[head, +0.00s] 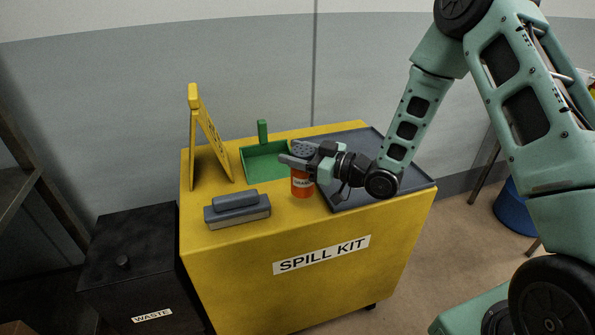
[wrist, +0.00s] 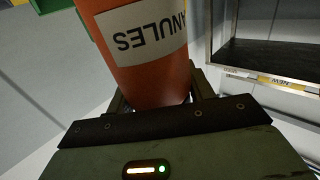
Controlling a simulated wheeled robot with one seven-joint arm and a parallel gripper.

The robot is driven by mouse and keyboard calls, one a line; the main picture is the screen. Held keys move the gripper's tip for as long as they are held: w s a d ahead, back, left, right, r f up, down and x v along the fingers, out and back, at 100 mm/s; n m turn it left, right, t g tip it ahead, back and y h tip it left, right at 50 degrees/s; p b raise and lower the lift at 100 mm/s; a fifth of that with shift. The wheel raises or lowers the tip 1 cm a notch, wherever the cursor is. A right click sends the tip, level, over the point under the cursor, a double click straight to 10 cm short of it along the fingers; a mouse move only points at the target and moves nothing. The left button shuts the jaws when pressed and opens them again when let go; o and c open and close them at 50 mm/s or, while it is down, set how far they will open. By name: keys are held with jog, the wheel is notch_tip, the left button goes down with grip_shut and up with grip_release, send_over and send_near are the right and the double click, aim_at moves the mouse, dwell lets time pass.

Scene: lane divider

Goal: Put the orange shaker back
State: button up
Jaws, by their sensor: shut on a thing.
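The orange shaker (head: 302,185) has a grey perforated top and a white label. It is upright at the front of the yellow cart top, left of the dark grey mat. I cannot tell whether its base touches the cart. My gripper (head: 300,160) comes from the right and is shut on the shaker near its top. In the wrist view the shaker (wrist: 145,75) fills the middle between the fingers, its label reading "NULES" upside down. The gripper hides part of the shaker's upper side.
The yellow cart (head: 230,270) reads "SPILL KIT". On it are a green dustpan-like tray (head: 250,172), a folding yellow sign (head: 205,140), a grey block brush (head: 237,210) and a dark mat (head: 400,190). A black waste bin (head: 130,260) stands left. A blue bucket (head: 512,210) is on the floor right.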

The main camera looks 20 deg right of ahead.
jog(key=shift+f, duration=1.95)
jog(key=shift+f, duration=0.1)
jog(key=o, duration=1.2)
jog(key=shift+f, duration=0.1)
